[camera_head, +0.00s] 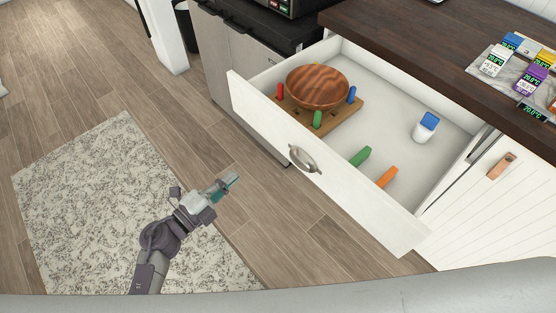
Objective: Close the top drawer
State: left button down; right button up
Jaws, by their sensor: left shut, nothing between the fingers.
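The top drawer (340,181) is white and stands pulled far out from under a dark wooden counter. Its front panel has an oval metal handle (305,158). Inside are a brown wooden bowl (318,86), a wooden board with coloured pegs (346,115), a white bottle with a blue cap (425,127), a green block (360,157) and an orange block (387,178). My left gripper (230,181) is shut and empty. In the picture it is left of the drawer front, apart from it. My right gripper is not in view.
The dark counter (420,50) bears several small packages on a marble tray at the right. A white cabinet door (478,205) with a copper-coloured handle is right of the drawer. A patterned rug (90,200) covers the floor at left. Open wood floor (270,220) lies before the drawer.

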pick_arm(q)
notch_tip(320, 180, up, 2)
jog(key=d+m+g+h, duration=0.1)
jog(key=d+m+g, duration=0.1)
jog(key=m, duration=0.1)
send_near(285, 141)
jog(key=shift+m, duration=0.3)
jog(key=x, duration=0.7)
jog(key=shift+d+f, duration=0.15)
jog(key=shift+d, duration=0.05)
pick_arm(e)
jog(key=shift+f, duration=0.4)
pick_arm(q)
jog(key=shift+w, duration=0.15)
